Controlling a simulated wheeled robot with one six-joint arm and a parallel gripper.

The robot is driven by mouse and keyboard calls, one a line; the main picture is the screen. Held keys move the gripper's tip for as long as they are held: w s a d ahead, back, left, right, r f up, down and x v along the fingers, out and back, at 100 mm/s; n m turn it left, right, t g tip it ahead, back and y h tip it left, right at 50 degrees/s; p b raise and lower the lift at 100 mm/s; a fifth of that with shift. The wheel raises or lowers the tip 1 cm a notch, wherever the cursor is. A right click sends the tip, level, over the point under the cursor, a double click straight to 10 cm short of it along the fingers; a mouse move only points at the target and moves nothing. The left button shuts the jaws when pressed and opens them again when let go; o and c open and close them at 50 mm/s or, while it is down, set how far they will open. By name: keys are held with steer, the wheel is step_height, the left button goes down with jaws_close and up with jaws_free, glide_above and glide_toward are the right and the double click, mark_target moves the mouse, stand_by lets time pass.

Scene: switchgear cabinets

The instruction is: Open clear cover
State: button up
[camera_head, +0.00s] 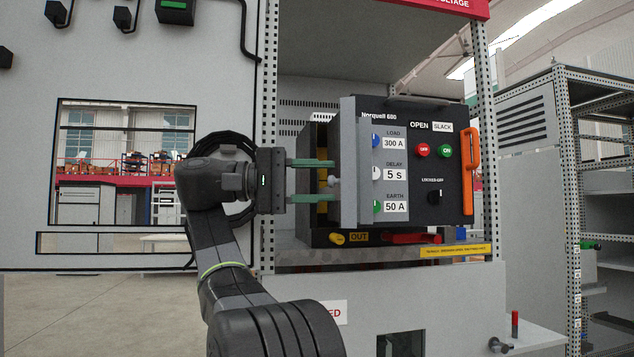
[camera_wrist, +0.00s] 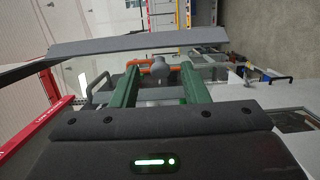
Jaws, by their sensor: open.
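The breaker unit (camera_head: 415,110) sits in the open cabinet bay, with dials marked LOAD, DELAY and EARTH on its left part. A pale grey upright panel (camera_head: 348,130) stands at the left of these dials; I cannot tell whether it is the clear cover or its frame. It shows as a long grey slab in the wrist view (camera_wrist: 140,42). A small grey knob (camera_head: 334,181) is at its left side. My gripper (camera_head: 322,181) is open, its green fingers above and below the knob. In the wrist view the knob (camera_wrist: 160,67) lies between the fingertips; contact is unclear.
An orange handle (camera_head: 470,172) stands at the unit's right edge, near red and green buttons. A yellow knob (camera_head: 337,239) and a red lever (camera_head: 412,238) lie below. Perforated cabinet posts (camera_head: 268,90) flank the bay. A shelf rack (camera_head: 600,200) stands at right.

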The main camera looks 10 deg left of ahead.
steer(key=a+b, duration=0.2)
steer(key=shift+s+a+f+b, duration=0.15)
steer(key=shift+a+f+b, duration=0.1)
steer(key=shift+a+b, duration=0.1)
steer(key=shift+s+a+r, duration=0.15)
steer(key=shift+s+a, duration=0.05)
steer(key=shift+a, duration=1)
steer(key=shift+s+a+r, duration=0.1)
steer(key=shift+s+a, duration=0.1)
steer(key=shift+a, duration=1)
steer(key=shift+d, duration=0.15)
steer(key=d, duration=0.2)
steer(key=d+p, duration=0.1)
steer(key=d, duration=0.1)
steer(key=w+d, duration=0.1)
steer(key=shift+d+r+p, duration=0.2)
steer(key=shift+d+p, duration=0.15)
steer(key=shift+d, duration=0.05)
steer(key=shift+d+f+p, duration=0.15)
steer(key=shift+d+p, duration=0.35)
steer(key=shift+d, duration=0.2)
steer(key=shift+a+f, duration=0.1)
steer(key=shift+a, duration=0.05)
